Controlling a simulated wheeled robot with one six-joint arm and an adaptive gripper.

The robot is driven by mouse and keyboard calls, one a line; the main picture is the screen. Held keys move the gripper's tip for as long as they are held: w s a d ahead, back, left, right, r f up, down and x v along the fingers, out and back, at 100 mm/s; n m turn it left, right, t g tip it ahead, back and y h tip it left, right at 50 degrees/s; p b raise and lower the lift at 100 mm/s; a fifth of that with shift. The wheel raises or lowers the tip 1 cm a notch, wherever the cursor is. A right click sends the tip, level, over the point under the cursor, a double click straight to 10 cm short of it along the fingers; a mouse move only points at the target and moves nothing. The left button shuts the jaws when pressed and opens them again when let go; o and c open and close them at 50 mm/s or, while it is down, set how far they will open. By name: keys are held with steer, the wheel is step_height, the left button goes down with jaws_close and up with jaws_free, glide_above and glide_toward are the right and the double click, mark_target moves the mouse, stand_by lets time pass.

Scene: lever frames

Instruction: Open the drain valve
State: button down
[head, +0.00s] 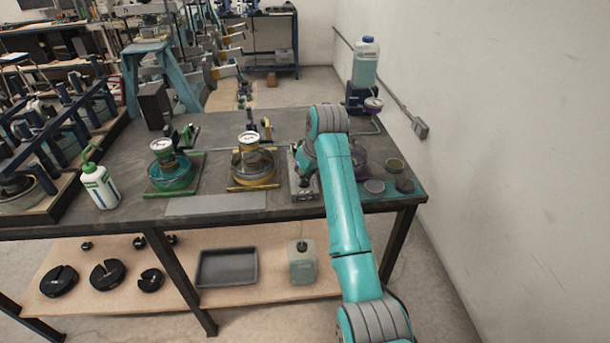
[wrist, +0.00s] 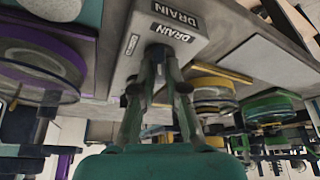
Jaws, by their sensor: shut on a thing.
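The drain valve is a grey metal block (head: 304,188) on the bench, between the yellow-ringed vessel and my arm. In the wrist view the block (wrist: 196,16) carries DRAIN labels (wrist: 172,33). My gripper (wrist: 159,62) reaches to the block's face beside these labels, its two fingers close together around a small dark handle (wrist: 160,50). The fingers hide most of the handle, so its angle is hard to tell. In the head view my arm hides part of the block and the handle.
Yellow-ringed (head: 253,170) and green-ringed (head: 174,174) vessels with gauges stand left of the block. A purple-ringed vessel (wrist: 40,68) is close on its other side. A clear jug (head: 302,262) with a tube stands on the lower shelf. A wall is at the right.

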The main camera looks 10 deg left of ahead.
steer(key=shift+m+t+h, duration=0.3)
steer(key=shift+m+h, duration=0.1)
steer(key=shift+m, duration=0.7)
steer(key=c, duration=1.2)
jaws_free()
steer(key=shift+r, duration=0.1)
steer(key=v, duration=1.1)
steer(key=shift+r, duration=0.35)
steer(key=shift+s, duration=0.25)
